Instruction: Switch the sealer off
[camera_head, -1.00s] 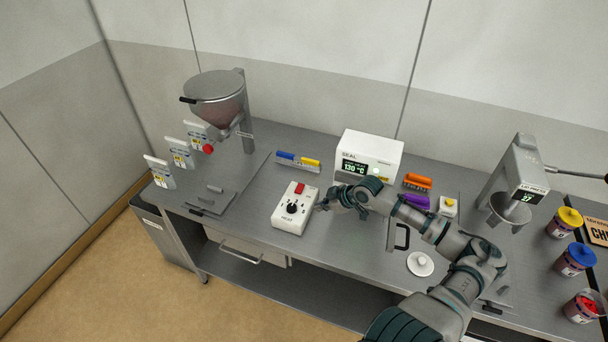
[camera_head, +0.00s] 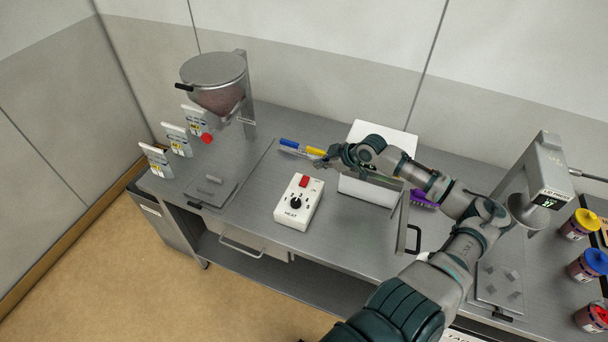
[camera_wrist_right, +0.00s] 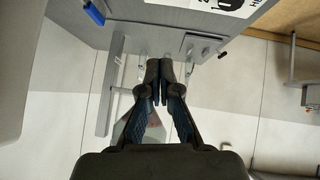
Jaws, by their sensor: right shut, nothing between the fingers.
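The white control box (camera_head: 312,208) stands on the steel bench. It has a black knob (camera_head: 295,202) marked HEAT and a red switch (camera_head: 304,182) at its far end. In the right wrist view, part of the box (camera_wrist_right: 228,5) shows at the top edge. My right gripper (camera_head: 322,163) is shut and empty. In the head view it appears just beyond the red switch, raised above the bench; its closed fingers also show in the wrist view (camera_wrist_right: 160,68). My left gripper is out of view.
A hopper (camera_head: 213,85) stands at the left, a press (camera_head: 545,170) at the right. A black handle (camera_head: 413,240) lies right of the control box.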

